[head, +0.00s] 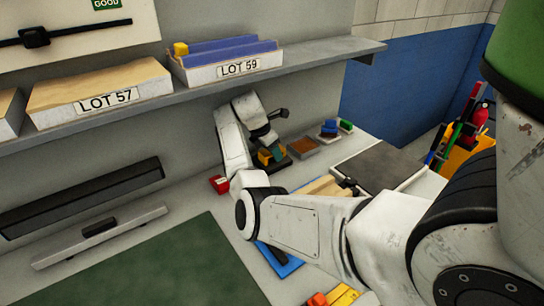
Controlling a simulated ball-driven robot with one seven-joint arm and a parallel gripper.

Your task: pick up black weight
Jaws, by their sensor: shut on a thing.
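My gripper (270,150) is at the back of the worktop, below the shelf, pointing down. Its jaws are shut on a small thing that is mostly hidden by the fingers. A dark, low piece (283,163) shows right at and below the fingertips, beside small yellow and teal patches. I cannot tell for sure whether it is the black weight or whether it is clear of the worktop. Another small black object (348,185) lies farther right, near a pale wooden piece, partly behind my forearm.
A dark grey plate (382,165) is at right. The shelf (205,78) with LOT boxes overhangs the back. The green mat (150,265) is bare.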

